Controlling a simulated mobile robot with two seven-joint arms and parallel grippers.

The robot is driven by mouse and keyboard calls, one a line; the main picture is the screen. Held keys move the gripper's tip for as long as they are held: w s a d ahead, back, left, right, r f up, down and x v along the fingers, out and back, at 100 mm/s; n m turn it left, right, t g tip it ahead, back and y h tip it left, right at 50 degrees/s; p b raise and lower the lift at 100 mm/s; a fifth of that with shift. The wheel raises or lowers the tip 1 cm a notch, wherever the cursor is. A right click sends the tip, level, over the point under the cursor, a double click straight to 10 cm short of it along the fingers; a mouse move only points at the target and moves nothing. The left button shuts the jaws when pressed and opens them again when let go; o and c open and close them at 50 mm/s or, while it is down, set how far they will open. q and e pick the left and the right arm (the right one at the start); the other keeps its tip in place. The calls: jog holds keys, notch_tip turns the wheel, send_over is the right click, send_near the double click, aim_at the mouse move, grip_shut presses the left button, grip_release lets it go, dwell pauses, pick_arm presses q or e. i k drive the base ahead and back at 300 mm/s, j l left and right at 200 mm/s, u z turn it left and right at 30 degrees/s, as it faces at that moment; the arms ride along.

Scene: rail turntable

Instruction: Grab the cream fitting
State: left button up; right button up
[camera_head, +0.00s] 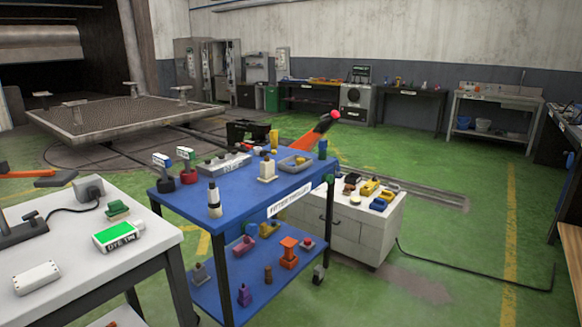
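A cream fitting (267,169) with a wide square base and a narrower upright part stands on the top of the blue trolley (239,196). A smaller cream round piece (355,200) lies on the white cabinet behind the trolley. Neither of my grippers shows in the head view.
A white and black bottle (214,201) stands at the trolley's front left. Red and green-topped items stand on its left edge. Several coloured fittings sit on the lower shelf (240,291). A white table (75,262) is at left. Green floor (450,270) is open at right, crossed by a cable.

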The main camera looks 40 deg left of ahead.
aim_at(267, 166)
jog(key=i+u, duration=0.1)
jog(key=i, duration=1.1)
jog(key=i+u, duration=0.3)
jog(key=i, duration=0.2)
jog(key=i+l+u, duration=0.3)
jog(key=i, duration=0.2)
jog(key=i+u, duration=0.45)
jog(key=i+l+u, duration=0.2)
jog(key=u, duration=0.25)
jog(key=i, duration=0.1)
